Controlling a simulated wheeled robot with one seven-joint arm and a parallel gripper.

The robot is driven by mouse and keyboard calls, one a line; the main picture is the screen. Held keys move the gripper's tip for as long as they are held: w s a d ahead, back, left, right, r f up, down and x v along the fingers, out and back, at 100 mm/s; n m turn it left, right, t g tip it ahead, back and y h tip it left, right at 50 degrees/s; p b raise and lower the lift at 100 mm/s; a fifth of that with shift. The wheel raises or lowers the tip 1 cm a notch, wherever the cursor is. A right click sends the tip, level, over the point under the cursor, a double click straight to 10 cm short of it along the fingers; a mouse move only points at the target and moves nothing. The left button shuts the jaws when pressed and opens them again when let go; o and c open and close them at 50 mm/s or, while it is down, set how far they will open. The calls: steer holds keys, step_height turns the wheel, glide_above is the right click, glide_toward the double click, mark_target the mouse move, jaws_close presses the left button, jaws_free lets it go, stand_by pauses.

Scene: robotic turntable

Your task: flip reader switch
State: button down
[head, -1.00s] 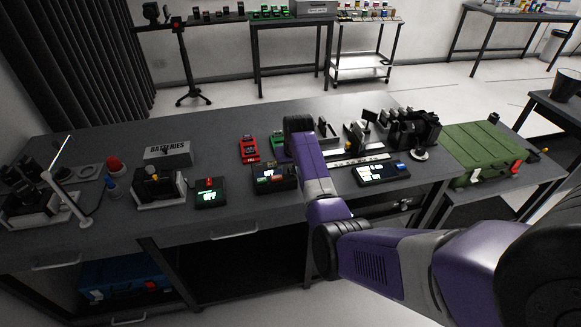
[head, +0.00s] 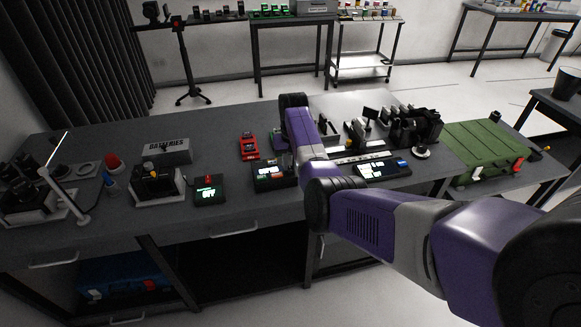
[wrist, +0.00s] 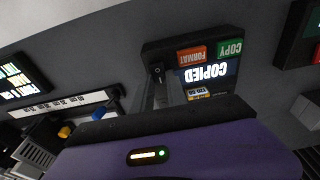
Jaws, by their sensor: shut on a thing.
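The reader is a dark box with a lit screen (wrist: 207,73) reading COPIED, an orange FORMAT button and a green COPY button, inverted in the wrist view. It also shows in the head view as a small lit box (head: 270,173) left of my arm. The reader switch (wrist: 157,70) is a small black part with a white mark at the box's edge. My gripper (wrist: 163,92) reaches to this switch, its grey fingers close together and shut at it. The exact contact is partly hidden by the fingers. In the head view my forearm hides the fingers.
A red device (head: 249,146) stands behind the reader, and a box with a green screen (head: 208,190) to its left. A second screen box (head: 384,169) and a pale strip (wrist: 65,105) lie on the other side. Black fixtures (head: 410,130) crowd the right.

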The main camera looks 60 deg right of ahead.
mark_target(290, 168)
steer(key=shift+w+d+f+g+y+b, duration=0.15)
steer(key=shift+f+g+y+b, duration=0.2)
steer(key=shift+b, duration=0.45)
steer(key=shift+r, duration=0.25)
steer(key=c, duration=1.6)
jaws_free()
step_height(290, 168, up, 8)
steer(key=b, duration=0.1)
